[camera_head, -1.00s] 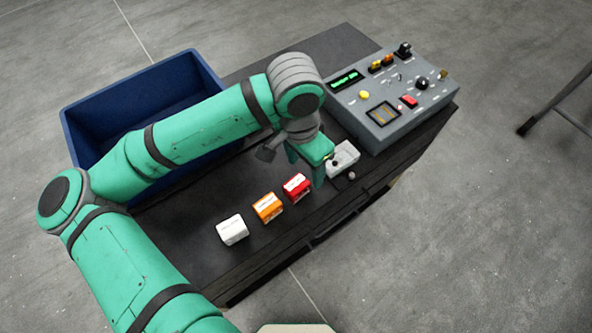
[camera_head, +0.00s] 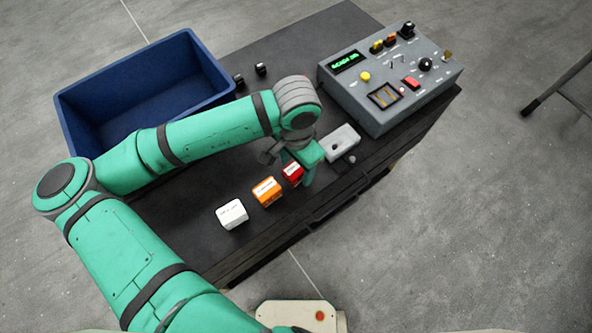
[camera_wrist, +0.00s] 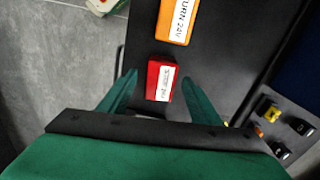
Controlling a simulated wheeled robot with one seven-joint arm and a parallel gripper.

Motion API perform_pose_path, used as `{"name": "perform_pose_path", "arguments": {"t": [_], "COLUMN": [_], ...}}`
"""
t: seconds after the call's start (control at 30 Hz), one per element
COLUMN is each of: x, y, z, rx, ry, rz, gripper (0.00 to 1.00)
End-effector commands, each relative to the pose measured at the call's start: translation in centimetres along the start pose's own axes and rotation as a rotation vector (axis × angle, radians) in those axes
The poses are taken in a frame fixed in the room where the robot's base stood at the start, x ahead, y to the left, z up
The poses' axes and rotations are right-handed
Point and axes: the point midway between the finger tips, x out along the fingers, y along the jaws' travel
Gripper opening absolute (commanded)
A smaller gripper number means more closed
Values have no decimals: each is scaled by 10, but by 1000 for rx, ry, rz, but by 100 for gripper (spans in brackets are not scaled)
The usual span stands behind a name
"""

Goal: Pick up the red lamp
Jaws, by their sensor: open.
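The red lamp (camera_head: 292,173) is a small red block with a white label, standing on the dark bench top (camera_head: 190,246) at the right end of a row of blocks. In the wrist view the red lamp (camera_wrist: 162,81) lies between the two green fingers of my gripper (camera_wrist: 160,88), near their tips. My gripper (camera_head: 300,172) is open, with a gap showing on each side of the lamp. In the head view the gripper partly hides the lamp's right side. I cannot tell how far down the fingers reach.
An orange block (camera_head: 267,191) stands close beside the lamp, with a white block (camera_head: 232,213) further left. A light grey box (camera_head: 342,141) is just right of the gripper. A grey control panel (camera_head: 362,112) stands at right; a blue bin (camera_head: 205,62) stands at left.

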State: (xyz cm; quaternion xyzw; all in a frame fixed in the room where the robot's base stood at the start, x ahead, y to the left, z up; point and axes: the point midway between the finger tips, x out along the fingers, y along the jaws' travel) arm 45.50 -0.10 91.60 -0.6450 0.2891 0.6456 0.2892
Motion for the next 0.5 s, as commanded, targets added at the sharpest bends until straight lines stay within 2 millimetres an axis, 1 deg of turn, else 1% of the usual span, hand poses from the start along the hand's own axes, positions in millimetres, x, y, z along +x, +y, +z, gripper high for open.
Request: {"name": "perform_pose_path", "arguments": {"t": [0.03,0.13,0.37,0.4,0.47,0.5], "x": [6,12,14,14,14,14], "y": [0,0,0,0,0,0], "z": [0,0,0,0,0,0], "rx": [-1,-1,0,0,-1,-1], "ry": [-1,1,1,1,1,1], "rz": [1,1,0,0,0,0], "gripper": [58,58,58,55,41,32]}}
